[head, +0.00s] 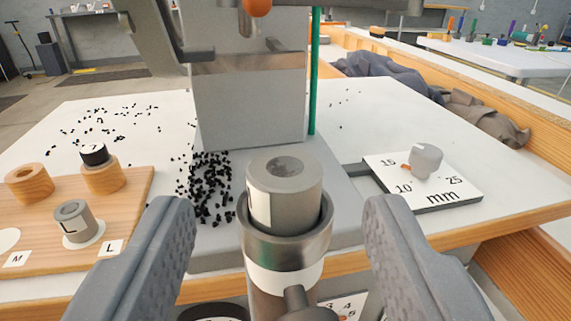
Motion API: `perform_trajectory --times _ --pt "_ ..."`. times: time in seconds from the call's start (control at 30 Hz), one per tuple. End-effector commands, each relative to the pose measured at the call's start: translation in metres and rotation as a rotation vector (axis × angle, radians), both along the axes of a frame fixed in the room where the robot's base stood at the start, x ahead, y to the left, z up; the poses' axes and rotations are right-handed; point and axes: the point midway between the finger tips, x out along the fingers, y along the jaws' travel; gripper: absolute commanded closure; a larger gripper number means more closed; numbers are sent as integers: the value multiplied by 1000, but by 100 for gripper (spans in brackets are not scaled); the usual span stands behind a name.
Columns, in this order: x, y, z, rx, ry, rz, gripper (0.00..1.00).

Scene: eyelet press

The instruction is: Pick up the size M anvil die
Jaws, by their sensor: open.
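A grey cylindrical die (285,180) with a hollow in its top stands upright in a metal holder (290,247) at the picture's middle. A white label shows on its left side, but I cannot read its letter clearly. The wooden board's M spot (6,240) is bare, and a smaller-looking grey die (74,221) stands at the L spot. My gripper (279,215) is open, with one finger on each side of the held die and clear space between. The die's lower part is hidden inside the holder.
The press body (250,108) rises behind the die, with a green rod at its right. A mm dial plate (450,190) with a grey knob stands right. The wooden board (130,190) lies left with two wooden posts, one black-topped. Black bits litter the white table.

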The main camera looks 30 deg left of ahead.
Motion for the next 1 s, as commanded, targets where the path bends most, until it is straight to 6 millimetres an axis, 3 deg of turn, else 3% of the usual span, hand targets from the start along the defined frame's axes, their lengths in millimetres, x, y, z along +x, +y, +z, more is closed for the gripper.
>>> perform_trajectory --times 0.4,0.73,0.77,0.93,1.0 --pt "41 18 1 1 -3 1 49" --pt "46 20 0 0 -1 -1 49" --pt "46 20 0 0 -1 -1 52" --pt "46 20 0 0 -1 -1 99" --pt "46 20 0 0 -1 -1 100"
